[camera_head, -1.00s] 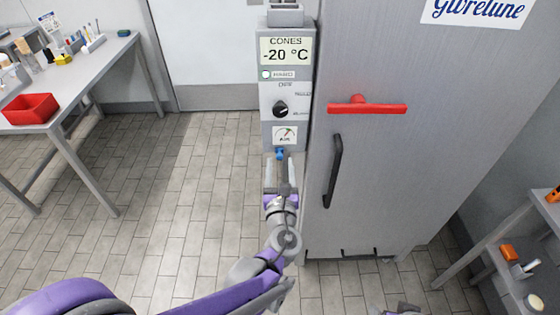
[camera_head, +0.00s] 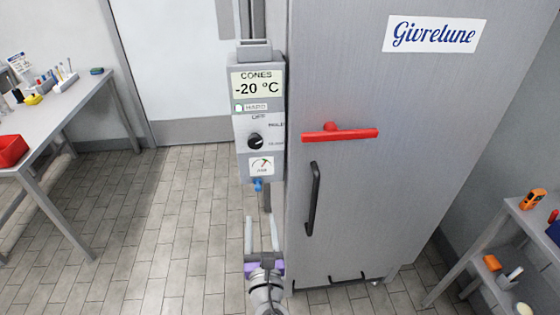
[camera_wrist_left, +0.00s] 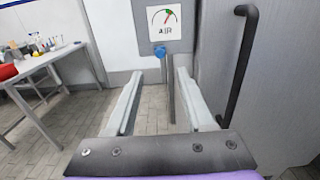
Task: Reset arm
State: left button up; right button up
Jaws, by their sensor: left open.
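My left gripper (camera_head: 261,234) is open and empty in the head view, low in front of the control box (camera_head: 259,113) on the freezer's left side. In the left wrist view its two pale fingers (camera_wrist_left: 155,100) are spread wide with nothing between them. The blue air fitting (camera_head: 258,185) hangs under the box's gauge, above and apart from the fingertips. It also shows in the left wrist view (camera_wrist_left: 160,52), beyond the fingers. My right gripper is not in view.
The freezer door (camera_head: 400,180) has a red bar handle (camera_head: 340,133) and a black handle (camera_head: 313,198) close to the gripper's right. A table (camera_head: 75,105) with a red bin (camera_head: 11,150) stands at left. A shelf (camera_head: 490,235) stands at right. Floor between is clear.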

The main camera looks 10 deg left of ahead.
pick_arm(q)
jog(key=s+a+f+n+g+p, duration=0.1)
jog(key=s+a+f+n+g, duration=0.3)
jog(key=n, duration=0.6)
jog(key=s+a+f+n+g+p, duration=0.2)
jog(key=s+a+n+g, duration=0.25)
jog(key=a+n, duration=0.35)
jog(key=s+d+n+g+h+p, duration=0.1)
jog(key=s+d+n+g+h, duration=0.2)
jog(key=n, duration=1.1)
jog(key=shift+s+d+f+n+h, duration=0.45)
jog(key=shift+s+d+h, duration=0.55)
jog(key=shift+s+d, duration=0.95)
jog(key=shift+s+a+g, duration=0.25)
jog(key=shift+s+a, duration=0.1)
